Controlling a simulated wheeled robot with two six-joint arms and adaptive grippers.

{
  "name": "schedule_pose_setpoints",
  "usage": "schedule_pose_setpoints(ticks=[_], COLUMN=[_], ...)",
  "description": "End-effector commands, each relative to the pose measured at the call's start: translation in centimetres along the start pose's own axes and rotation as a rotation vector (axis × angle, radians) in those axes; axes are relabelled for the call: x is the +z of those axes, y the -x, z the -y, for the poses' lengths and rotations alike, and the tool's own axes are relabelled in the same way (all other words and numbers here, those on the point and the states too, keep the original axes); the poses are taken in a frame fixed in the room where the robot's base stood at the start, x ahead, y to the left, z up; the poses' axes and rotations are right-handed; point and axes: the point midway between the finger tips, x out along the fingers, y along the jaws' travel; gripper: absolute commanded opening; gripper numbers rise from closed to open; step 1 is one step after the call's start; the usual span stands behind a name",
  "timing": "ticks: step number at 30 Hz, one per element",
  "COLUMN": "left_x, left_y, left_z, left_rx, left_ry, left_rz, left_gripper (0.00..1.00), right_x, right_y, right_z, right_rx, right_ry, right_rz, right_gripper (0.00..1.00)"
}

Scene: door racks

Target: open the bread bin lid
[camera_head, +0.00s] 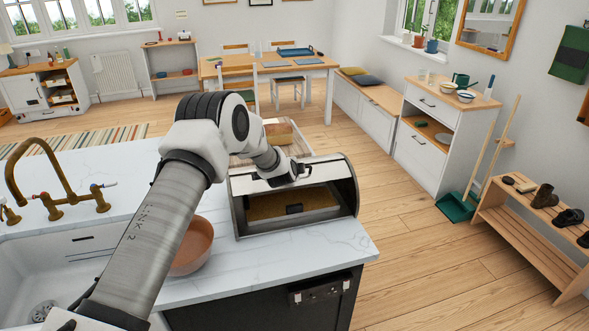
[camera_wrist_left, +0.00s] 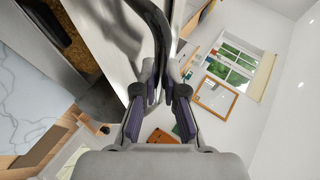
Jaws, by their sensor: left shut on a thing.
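The bread bin (camera_head: 290,226) is a steel box with dark ends on the white marble counter. Its metal lid (camera_head: 250,186) sits raised at the top, and the front stands open onto a brown inside with a small dark item in it. My left gripper (camera_head: 303,172) is at the top of the bin, at the lid's edge. In the left wrist view my left gripper (camera_wrist_left: 164,90) is shut on the dark curved lid handle (camera_wrist_left: 150,18). The brown inside of the bin also shows at upper left there. My right gripper is not in view.
A brown bowl (camera_head: 195,247) stands left of the bin, partly behind my left arm. A bread loaf (camera_head: 279,132) lies on a board behind the bin. The sink with a brass tap (camera_head: 48,180) is at left. Bare counter (camera_head: 330,250) lies before the bin.

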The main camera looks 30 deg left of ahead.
Motion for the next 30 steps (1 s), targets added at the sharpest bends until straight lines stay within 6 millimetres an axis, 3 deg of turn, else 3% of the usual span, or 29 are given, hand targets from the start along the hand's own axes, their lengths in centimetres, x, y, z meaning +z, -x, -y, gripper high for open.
schedule_pose_setpoints(ticks=[6,7,9,20,23,30], left_x=[0.0,0.0,0.0,0.0,0.0,0.0], left_y=[0.0,0.0,0.0,0.3,1.5,7.5], left_z=[-0.1,-0.1,-0.1,-0.1,0.0,0.0], left_rx=[0.001,0.001,0.001,0.000,0.000,0.000], left_ry=[0.000,0.000,0.000,0.000,0.001,0.003], left_rz=[0.000,0.001,0.001,0.000,0.000,-0.001], left_gripper=[0.00,0.17,0.36,0.36,0.36,0.36], right_x=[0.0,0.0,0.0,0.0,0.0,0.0], right_y=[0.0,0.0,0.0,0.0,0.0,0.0], right_z=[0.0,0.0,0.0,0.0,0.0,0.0], right_rx=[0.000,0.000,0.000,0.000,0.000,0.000], right_ry=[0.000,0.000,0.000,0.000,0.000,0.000], right_rz=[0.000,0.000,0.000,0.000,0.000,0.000], right_gripper=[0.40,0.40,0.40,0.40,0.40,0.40])
